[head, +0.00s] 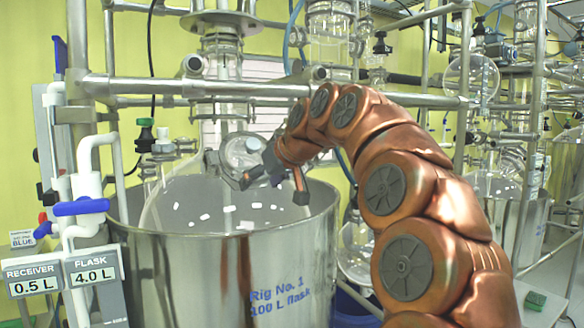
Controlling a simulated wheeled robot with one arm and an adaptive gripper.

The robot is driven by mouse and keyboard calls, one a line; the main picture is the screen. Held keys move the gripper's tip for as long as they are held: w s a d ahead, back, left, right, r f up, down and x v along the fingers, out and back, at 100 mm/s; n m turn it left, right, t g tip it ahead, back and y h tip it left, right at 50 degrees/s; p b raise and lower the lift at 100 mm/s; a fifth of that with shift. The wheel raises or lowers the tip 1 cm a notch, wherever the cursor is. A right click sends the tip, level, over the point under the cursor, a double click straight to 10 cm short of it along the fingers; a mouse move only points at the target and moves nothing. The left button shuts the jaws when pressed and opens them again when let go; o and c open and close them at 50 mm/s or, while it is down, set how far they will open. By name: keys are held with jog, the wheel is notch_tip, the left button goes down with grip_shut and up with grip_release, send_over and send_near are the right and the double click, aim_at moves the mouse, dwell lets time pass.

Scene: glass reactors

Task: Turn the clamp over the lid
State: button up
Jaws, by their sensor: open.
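A round glass port with a clear lid (243,150) sits on the shoulder of the big glass flask (180,205), inside a steel bath. A small grey knob-like part (255,144) shows on the lid's face; I cannot tell whether it belongs to the clamp. My gripper (273,189) is open just right of and below the lid, above the bath. One finger reaches left close to the lid's lower edge; the other hangs down at the right. I cannot tell whether either touches. Nothing shows between the fingers.
The steel bath (290,260) marked "Rig No. 1" has a high rim below my gripper. Steel frame bars (200,88) cross above. White pipes with a blue valve handle (81,206) stand at the left. Another glass rig (500,190) stands at the right.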

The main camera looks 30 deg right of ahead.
jog(key=w+d+r+m+t+h+b, duration=0.1)
jog(key=d+r+t, duration=0.15)
jog(key=d, duration=0.35)
jog(key=d+r+t+h+b, duration=0.1)
jog(key=d+r, duration=0.3)
jog(key=d, duration=0.3)
jog(key=shift+g, duration=0.25)
jog(key=shift+p+x, duration=1.15)
jog(key=shift+x, duration=2.75)
jog(key=shift+f, duration=0.15)
jog(key=c, duration=1.1)
jog(key=shift+c, duration=0.2)
